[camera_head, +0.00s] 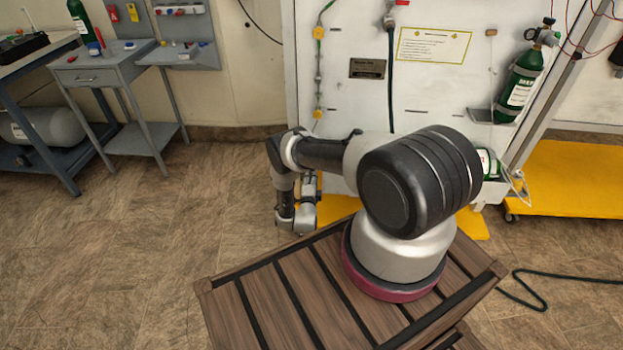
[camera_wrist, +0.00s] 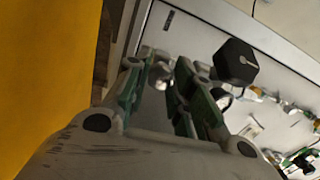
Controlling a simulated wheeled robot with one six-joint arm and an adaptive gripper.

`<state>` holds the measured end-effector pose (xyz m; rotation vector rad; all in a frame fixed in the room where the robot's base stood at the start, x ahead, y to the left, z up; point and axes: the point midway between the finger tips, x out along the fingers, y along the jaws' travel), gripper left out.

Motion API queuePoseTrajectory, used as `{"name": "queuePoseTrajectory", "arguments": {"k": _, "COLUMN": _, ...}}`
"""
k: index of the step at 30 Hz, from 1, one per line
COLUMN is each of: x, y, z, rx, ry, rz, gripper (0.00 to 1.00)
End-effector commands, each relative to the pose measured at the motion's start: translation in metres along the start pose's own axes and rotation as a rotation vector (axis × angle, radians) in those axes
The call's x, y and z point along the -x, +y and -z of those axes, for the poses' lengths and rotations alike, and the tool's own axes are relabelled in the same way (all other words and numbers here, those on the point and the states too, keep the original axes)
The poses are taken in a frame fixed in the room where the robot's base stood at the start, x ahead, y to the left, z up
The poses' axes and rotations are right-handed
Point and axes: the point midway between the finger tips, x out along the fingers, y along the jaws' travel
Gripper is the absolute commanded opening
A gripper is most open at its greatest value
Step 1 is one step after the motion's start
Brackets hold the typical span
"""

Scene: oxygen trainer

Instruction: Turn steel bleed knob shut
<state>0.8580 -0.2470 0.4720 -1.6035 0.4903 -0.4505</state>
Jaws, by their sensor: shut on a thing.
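In the wrist view, my gripper (camera_wrist: 164,64) has its two green-padded fingers on either side of a small, round, steel-coloured knob (camera_wrist: 162,77). The fingers are shut on it, and it appears to be the steel bleed knob. Its markings and how far it is turned cannot be made out. In the head view, my arm reaches over to the lower left part of the white panel (camera_head: 358,110). My fingers and the knob cannot be made out there.
A black faceted knob (camera_wrist: 236,62) stands close to the right of my fingers. Several brass fittings (camera_wrist: 287,103) line the panel further right. A green cylinder (camera_head: 520,80) is strapped at the panel's right. A grey side table (camera_head: 103,65) stands at the left. Open floor lies between.

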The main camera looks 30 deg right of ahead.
Motion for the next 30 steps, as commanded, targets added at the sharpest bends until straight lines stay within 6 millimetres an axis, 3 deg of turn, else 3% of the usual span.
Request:
{"name": "queuePoseTrajectory", "arguments": {"k": 18, "x": 0.0018, "y": 0.0037, "z": 0.0006, "rx": -0.568, "ry": 0.001, "rz": -0.005, "gripper": 0.00}}
{"name": "queuePoseTrajectory", "arguments": {"k": 30, "x": 0.0020, "y": 0.0045, "z": 0.0004, "rx": -0.815, "ry": 0.003, "rz": -0.005, "gripper": 0.00}}
